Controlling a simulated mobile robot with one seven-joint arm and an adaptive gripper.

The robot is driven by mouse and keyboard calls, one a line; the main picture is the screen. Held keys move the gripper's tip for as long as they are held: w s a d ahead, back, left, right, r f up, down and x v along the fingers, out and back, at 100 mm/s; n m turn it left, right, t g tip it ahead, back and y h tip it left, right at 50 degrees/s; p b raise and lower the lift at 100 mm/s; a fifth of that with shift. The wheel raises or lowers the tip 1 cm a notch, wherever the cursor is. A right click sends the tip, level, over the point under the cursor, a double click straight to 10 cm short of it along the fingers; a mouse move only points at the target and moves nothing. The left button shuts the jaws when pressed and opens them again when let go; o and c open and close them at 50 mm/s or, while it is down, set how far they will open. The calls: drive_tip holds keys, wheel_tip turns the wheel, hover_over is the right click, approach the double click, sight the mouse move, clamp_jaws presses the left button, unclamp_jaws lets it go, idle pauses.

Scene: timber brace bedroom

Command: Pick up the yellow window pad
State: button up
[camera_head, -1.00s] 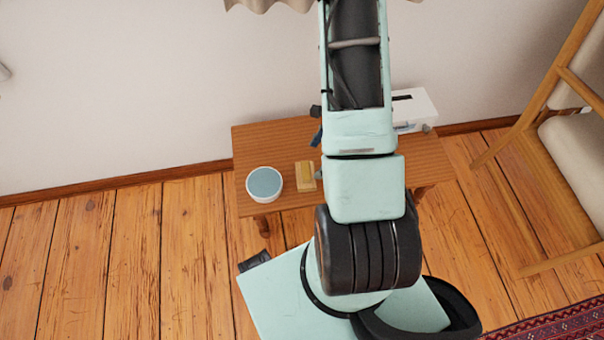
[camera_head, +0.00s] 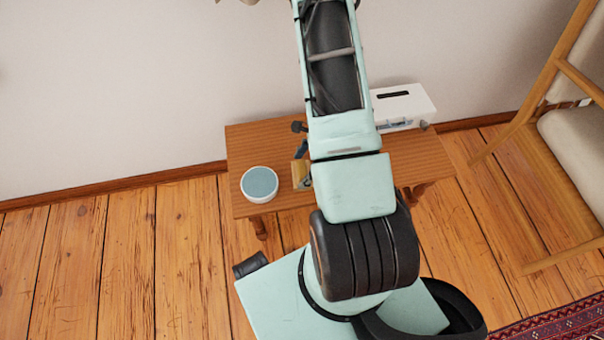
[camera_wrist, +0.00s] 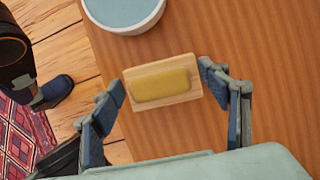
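The yellow window pad (camera_wrist: 160,84) lies on a light wooden block or backing (camera_wrist: 190,98) on the brown wooden table (camera_wrist: 215,30). In the head view the pad (camera_head: 300,174) shows at the left edge of my arm, partly hidden by it. In the wrist view my gripper (camera_wrist: 163,88) is open, with one finger to the left of the pad and one to the right. Gaps show between the fingers and the pad, and the gripper appears empty. I cannot tell the exact height of the fingertips above the table.
A white bowl with a blue-grey inside (camera_head: 260,184) stands left of the pad, near the table's left edge. A white box with a dark slot (camera_head: 402,106) stands at the table's back right. A wooden chair (camera_head: 570,130) is at the right. A patterned rug (camera_head: 555,325) lies at lower right.

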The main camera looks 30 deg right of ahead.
drive_tip(key=c, duration=1.1)
drive_tip(key=shift+r, duration=0.1)
